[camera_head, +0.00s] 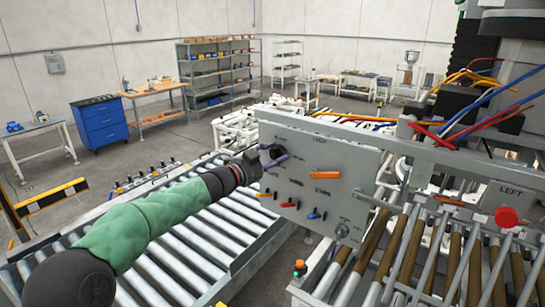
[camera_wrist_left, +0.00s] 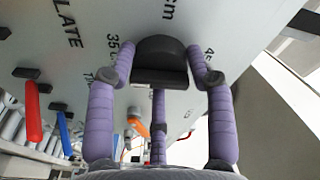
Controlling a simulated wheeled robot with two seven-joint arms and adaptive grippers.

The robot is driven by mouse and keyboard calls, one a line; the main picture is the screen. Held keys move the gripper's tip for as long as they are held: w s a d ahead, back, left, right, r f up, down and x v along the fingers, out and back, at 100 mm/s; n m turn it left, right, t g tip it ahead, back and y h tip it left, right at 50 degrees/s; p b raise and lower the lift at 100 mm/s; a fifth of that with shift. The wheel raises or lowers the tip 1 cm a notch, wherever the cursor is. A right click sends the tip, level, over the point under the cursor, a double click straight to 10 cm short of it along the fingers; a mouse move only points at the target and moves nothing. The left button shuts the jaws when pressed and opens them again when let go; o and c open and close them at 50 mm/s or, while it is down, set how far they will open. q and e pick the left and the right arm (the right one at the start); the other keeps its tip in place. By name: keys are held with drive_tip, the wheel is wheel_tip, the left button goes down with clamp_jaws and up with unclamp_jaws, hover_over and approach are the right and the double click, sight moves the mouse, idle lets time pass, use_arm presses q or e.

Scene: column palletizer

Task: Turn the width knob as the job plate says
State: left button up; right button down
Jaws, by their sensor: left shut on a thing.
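The grey control panel (camera_head: 345,160) stands upright in the middle of the head view. My left gripper (camera_head: 272,158) reaches its upper left part from the left. In the left wrist view the purple fingers of my left gripper (camera_wrist_left: 165,72) are closed around a black knob (camera_wrist_left: 160,58) on the panel face. Printed marks around it include "35", a partly hidden "4", and "cm". Letters ending in "LATE" show at the upper left; the rest is cut off. The knob's pointer cannot be made out. My right gripper is not in view.
An orange handle (camera_head: 325,175) and small red and blue levers (camera_head: 314,214) sit on the panel near my left gripper. A red button (camera_head: 507,217) by a "LEFT" label is at the right. Roller conveyors (camera_head: 200,250) lie below my left arm.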

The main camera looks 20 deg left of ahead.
use_arm(q)
drive_tip(key=shift+r+m, duration=0.3)
drive_tip(key=shift+r, duration=0.1)
drive_tip(key=o, duration=1.2)
drive_tip(key=shift+c, duration=0.2)
drive_tip(key=shift+d+f, duration=0.1)
drive_tip(key=shift+f, duration=0.1)
drive_tip(key=shift+f, duration=0.1)
drive_tip(key=v, duration=1.2)
